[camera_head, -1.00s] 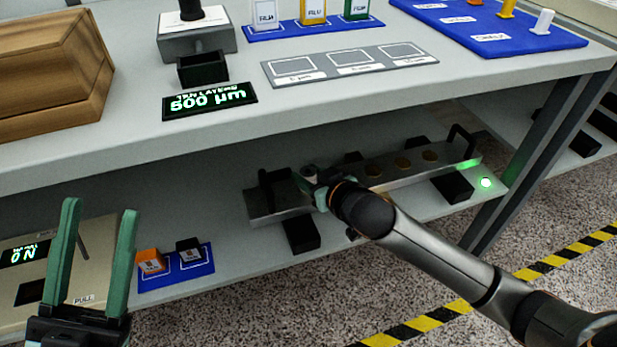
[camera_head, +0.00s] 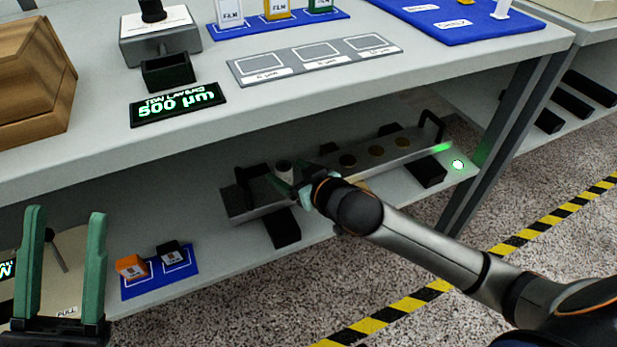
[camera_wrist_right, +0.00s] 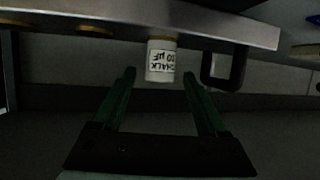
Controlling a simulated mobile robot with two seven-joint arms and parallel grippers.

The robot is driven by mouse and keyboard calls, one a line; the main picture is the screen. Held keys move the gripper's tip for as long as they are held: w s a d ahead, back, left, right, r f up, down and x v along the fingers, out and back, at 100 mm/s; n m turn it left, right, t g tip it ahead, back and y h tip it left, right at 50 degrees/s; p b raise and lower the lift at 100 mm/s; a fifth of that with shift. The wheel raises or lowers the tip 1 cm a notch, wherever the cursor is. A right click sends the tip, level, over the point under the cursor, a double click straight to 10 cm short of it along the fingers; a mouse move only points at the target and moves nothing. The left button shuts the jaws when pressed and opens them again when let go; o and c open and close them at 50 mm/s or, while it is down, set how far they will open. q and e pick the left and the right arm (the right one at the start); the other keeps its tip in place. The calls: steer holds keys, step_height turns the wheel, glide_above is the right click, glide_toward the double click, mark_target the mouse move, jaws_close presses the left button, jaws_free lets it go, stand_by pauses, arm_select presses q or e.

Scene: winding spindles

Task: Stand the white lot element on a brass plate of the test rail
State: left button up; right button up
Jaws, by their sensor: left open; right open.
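The white lot element (camera_head: 285,168) is a short cylinder standing upright near the left end of the test rail (camera_head: 250,205) on the lower shelf. In the right wrist view, the lot element (camera_wrist_right: 161,62) bears a "CHALK" label, and its base meets a brass plate at the rail. My left gripper (camera_head: 66,212) is open and empty at the lower left.
The tabletop (camera_head: 100,165) overhangs the shelf. The rail has black upright handles (camera_head: 433,124) at its ends, and a green light (camera_head: 458,164) glows beside it. A blue mat (camera_head: 135,290) with orange and black blocks lies left on the shelf.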

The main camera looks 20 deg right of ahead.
steer(key=p+v, duration=0.2)
steer(key=v, duration=0.7)
steer(key=shift+s+d+r, duration=0.1)
steer(key=shift+s, duration=0.05)
